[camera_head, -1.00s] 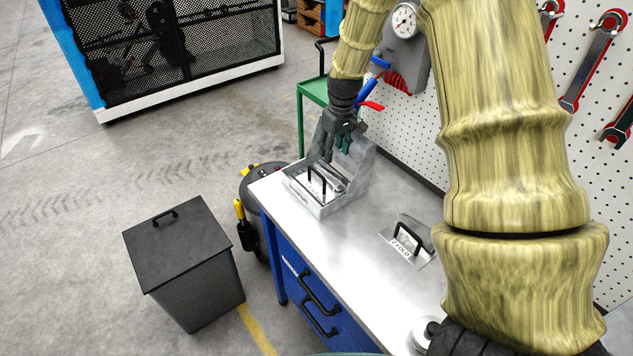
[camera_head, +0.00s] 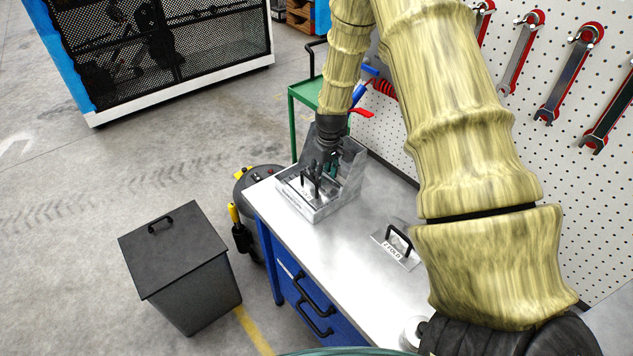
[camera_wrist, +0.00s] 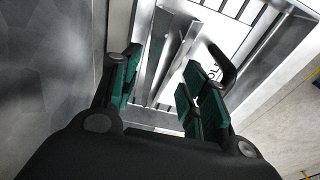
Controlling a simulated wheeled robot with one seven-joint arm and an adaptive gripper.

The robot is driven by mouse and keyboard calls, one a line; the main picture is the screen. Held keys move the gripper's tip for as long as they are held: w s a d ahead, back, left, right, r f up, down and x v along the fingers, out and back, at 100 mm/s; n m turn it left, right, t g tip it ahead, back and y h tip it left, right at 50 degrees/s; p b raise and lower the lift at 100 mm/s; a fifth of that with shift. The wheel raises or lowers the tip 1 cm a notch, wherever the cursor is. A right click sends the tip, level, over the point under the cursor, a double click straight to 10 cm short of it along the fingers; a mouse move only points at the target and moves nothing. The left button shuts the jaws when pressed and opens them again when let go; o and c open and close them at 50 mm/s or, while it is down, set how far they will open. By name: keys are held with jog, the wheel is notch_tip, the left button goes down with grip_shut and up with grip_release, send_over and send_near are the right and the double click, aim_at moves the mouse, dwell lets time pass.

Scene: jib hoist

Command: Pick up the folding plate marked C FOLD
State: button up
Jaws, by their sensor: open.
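A grey metal box-like fixture (camera_head: 333,207) stands at the far end of the bench. In it lies a plate with a black bar handle (camera_head: 306,186); its label is too small to read. In the wrist view, that plate's black handle (camera_wrist: 226,68) is beside the right finger, with a few letters partly showing. My gripper (camera_head: 322,170) is down at the fixture, close to the handle. In the wrist view my gripper (camera_wrist: 160,85) is open with nothing held between its green pads. A second plate (camera_head: 397,248) with a black handle lies on the bench; its label appears to read Z FOLD.
The bench top (camera_head: 345,250) is clear between the fixture and the second plate. A pegboard with wrenches (camera_head: 565,75) rises on the right. A lidded grey bin (camera_head: 180,265) stands on the floor at left. A green cart (camera_head: 305,92) stands behind the bench.

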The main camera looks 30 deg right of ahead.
jog(key=shift+w+f, duration=0.1)
jog(key=shift+f, duration=0.75)
grip_shut()
jog(key=shift+r, duration=0.1)
